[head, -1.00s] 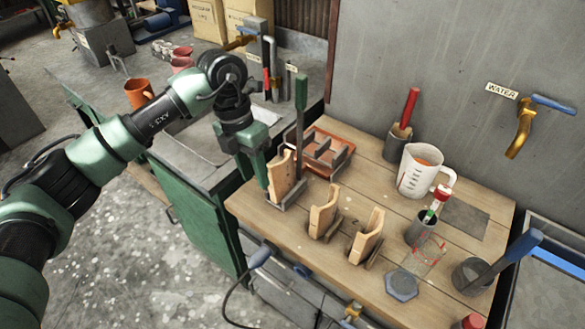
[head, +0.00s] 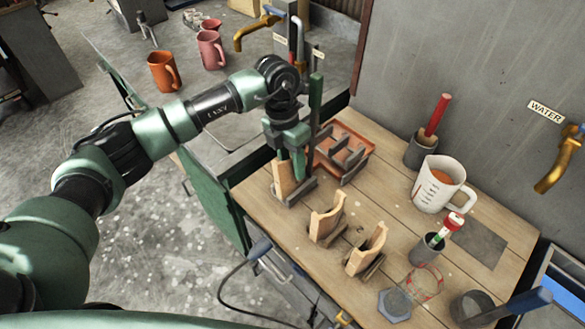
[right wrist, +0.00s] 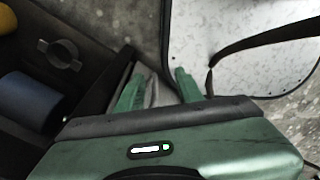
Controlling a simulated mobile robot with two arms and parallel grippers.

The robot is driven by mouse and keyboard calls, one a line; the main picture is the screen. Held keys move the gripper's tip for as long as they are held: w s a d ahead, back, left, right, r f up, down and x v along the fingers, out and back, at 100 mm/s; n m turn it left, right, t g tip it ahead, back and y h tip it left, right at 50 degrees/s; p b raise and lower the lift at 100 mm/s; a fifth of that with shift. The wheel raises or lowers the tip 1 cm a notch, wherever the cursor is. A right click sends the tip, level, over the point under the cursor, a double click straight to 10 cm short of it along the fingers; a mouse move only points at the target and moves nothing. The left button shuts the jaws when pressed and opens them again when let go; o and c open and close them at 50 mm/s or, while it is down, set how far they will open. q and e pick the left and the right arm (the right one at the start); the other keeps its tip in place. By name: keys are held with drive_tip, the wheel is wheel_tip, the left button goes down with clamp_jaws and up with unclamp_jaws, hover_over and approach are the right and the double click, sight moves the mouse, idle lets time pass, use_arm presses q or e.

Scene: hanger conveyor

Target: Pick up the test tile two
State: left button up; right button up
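Three curved tan test tiles stand upright in dark holders on the wooden bench: one at the left (head: 283,182), a middle one (head: 327,219) and one nearer the front (head: 367,249). No numbers are readable, so I cannot tell which is tile two. My left gripper (head: 293,165) points down at the left tile, with a green finger against or just behind its upper right side. The other finger is not clear, so its grip cannot be told. My right gripper (right wrist: 157,84) has its fingers apart, empty, over the floor.
A green-handled tool (head: 315,95) stands close behind the left gripper. Behind are an orange divided tray (head: 342,150), a measuring jug (head: 438,184) and a red-handled tool in a cup (head: 421,152). A blue hexagonal piece (head: 395,305) lies at the front.

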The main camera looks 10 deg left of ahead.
use_arm(q)
drive_tip(key=shift+s+d+f, duration=0.1)
drive_tip(key=shift+d+f, duration=0.05)
drive_tip(key=shift+f, duration=0.6)
clamp_jaws()
idle(0.9)
